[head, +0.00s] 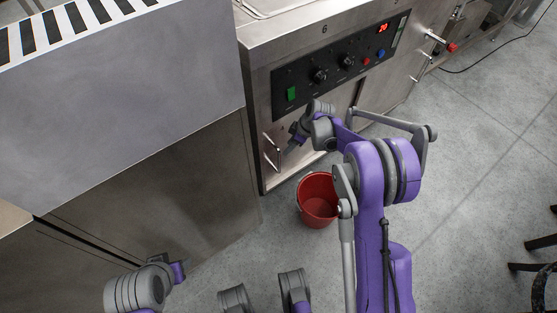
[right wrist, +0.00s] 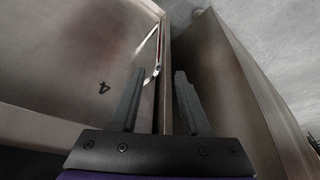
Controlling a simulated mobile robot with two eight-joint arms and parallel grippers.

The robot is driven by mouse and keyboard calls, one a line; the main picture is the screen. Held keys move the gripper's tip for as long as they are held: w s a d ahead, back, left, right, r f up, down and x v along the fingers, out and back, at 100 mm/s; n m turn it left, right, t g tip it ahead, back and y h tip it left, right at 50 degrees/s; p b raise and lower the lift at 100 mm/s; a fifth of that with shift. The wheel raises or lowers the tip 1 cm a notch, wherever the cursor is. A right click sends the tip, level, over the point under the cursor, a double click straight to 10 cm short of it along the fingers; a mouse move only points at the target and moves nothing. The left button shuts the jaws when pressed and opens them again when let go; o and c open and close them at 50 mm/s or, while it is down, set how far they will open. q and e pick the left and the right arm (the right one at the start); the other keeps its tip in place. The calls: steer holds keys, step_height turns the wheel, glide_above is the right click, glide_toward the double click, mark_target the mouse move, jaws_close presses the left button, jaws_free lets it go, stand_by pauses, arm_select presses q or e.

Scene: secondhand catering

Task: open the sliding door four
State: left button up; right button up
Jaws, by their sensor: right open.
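Sliding door four (right wrist: 70,75) is a steel panel marked with a black 4 in the right wrist view. Its bar handle (right wrist: 157,50) stands near the panel's right edge there. In the head view the handle (head: 270,150) shows low at the cabinet's left end. My right gripper (right wrist: 159,75) is open, its fingers apart and pointing toward the handle. The handle's near end shows between the fingertips; I cannot tell whether they touch it. In the head view the right gripper (head: 287,150) is just right of the handle. My left arm shows at the lower left, its fingers hidden.
A red bucket (head: 318,203) stands on the floor under my right arm. A control panel (head: 340,65) with knobs sits above the doors. A large steel unit (head: 130,110) stands close on the left. Open floor (head: 470,180) lies at right.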

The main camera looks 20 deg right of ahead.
mark_target(279, 158)
steer(key=b+x, duration=0.2)
steer(key=x, duration=0.9)
steer(key=shift+w+d, duration=0.1)
steer(key=shift+w, duration=0.05)
jaws_close()
stand_by(1.1)
